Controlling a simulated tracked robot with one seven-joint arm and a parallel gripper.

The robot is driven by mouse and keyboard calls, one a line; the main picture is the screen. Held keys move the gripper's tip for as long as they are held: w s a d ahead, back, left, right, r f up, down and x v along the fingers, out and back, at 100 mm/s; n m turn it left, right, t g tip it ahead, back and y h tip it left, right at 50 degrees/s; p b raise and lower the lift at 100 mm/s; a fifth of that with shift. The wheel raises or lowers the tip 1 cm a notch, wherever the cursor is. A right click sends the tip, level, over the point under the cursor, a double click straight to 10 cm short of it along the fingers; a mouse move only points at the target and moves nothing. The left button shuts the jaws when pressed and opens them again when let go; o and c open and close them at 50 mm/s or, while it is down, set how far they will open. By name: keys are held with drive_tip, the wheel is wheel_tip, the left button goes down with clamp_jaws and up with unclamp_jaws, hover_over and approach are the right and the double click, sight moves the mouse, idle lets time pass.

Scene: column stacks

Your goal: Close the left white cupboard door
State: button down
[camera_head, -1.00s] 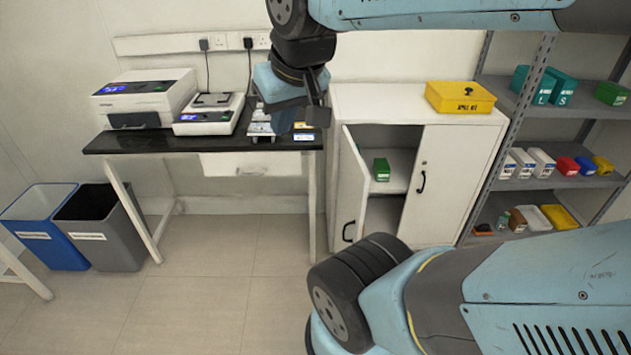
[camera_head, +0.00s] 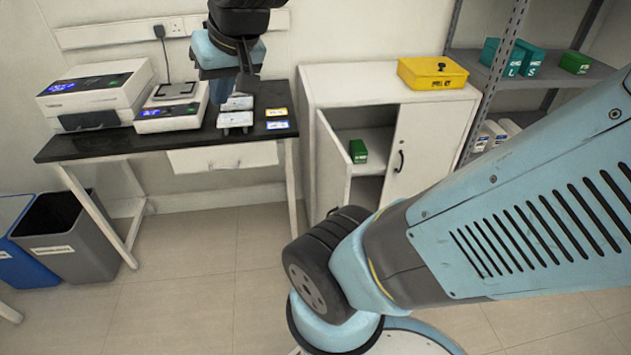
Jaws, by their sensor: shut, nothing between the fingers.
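The white cupboard (camera_head: 381,98) stands right of the black-topped bench. Its left door (camera_head: 332,166) is open and swung outward to the front. The right door (camera_head: 427,143) is shut and has a dark handle. A green box (camera_head: 358,151) sits on the inner shelf. My gripper (camera_head: 248,85) points down above the right part of the bench, left of the cupboard and apart from its door. Its fingers are shut with nothing between them. My arm hides the lower part of the cupboard.
The black bench (camera_head: 90,149) holds a white printer (camera_head: 97,95), a scale (camera_head: 172,108) and small items. A yellow box (camera_head: 432,73) is on the cupboard top. Grey shelves (camera_head: 560,76) stand right. Grey (camera_head: 75,235) and blue bins stand left. Floor in front of the bench is clear.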

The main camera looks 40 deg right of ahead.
drive_tip(key=w+f+m+t, duration=0.1)
drive_tip(key=w+f+m, duration=0.2)
drive_tip(key=w, duration=0.7)
drive_tip(key=w+f+m+t, duration=0.1)
drive_tip(key=w+f+m, duration=0.15)
drive_tip(key=w, duration=0.75)
drive_tip(key=w+d+f+m+h, duration=0.2)
drive_tip(key=w+d+f+m, duration=0.1)
drive_tip(key=w+f, duration=0.35)
drive_tip(key=w+d+f+m+h, duration=0.35)
drive_tip(key=w+f, duration=0.25)
drive_tip(key=f, duration=0.2)
drive_tip(key=m+g+h, duration=1)
drive_tip(key=g+h, duration=0.2)
drive_tip(key=g, duration=0.4)
approach(340, 188)
drive_tip(key=x, duration=0.6)
drive_tip(key=shift+d, duration=0.4)
